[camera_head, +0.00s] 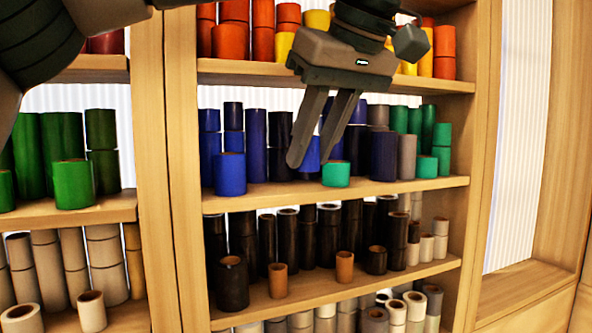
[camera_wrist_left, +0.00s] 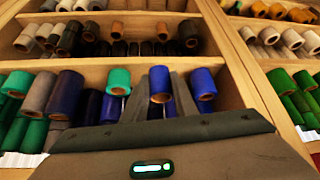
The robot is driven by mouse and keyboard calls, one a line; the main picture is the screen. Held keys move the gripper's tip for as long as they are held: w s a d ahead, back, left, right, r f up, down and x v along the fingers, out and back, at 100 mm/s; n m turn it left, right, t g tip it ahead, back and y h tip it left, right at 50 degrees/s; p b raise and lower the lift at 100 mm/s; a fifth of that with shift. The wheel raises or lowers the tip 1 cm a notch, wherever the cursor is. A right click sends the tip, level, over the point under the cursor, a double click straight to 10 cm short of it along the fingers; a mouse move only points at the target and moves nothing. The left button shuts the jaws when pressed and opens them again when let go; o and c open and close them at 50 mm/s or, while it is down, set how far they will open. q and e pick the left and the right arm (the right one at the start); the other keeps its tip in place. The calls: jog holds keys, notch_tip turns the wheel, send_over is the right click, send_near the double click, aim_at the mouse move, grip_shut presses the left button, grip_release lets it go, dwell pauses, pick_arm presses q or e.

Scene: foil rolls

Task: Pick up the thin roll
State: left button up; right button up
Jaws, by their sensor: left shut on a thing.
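My left gripper (camera_head: 310,161) reaches down from the top of the head view in front of the middle shelf. Its two long fingers are shut on a thin blue roll (camera_head: 312,153), partly hidden behind them. In the left wrist view, the thin blue roll (camera_wrist_left: 160,82) stands out between the two fingers (camera_wrist_left: 158,100), its brown core end showing. I cannot tell whether the roll still touches the shelf. My right gripper is not in view.
A short teal roll (camera_head: 336,175) stands just right of the fingers, and a wide blue roll (camera_head: 230,174) stands to the left. Taller blue and purple rolls are close behind. The middle shelf board (camera_head: 270,193) and the board above (camera_head: 240,70) bound the space.

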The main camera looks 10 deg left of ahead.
pick_arm(q)
jog(key=s+d+r+b, duration=0.1)
jog(key=s+d+r, duration=0.3)
jog(key=s+d, duration=0.2)
jog(key=shift+r, duration=0.2)
jog(key=shift+w, duration=0.1)
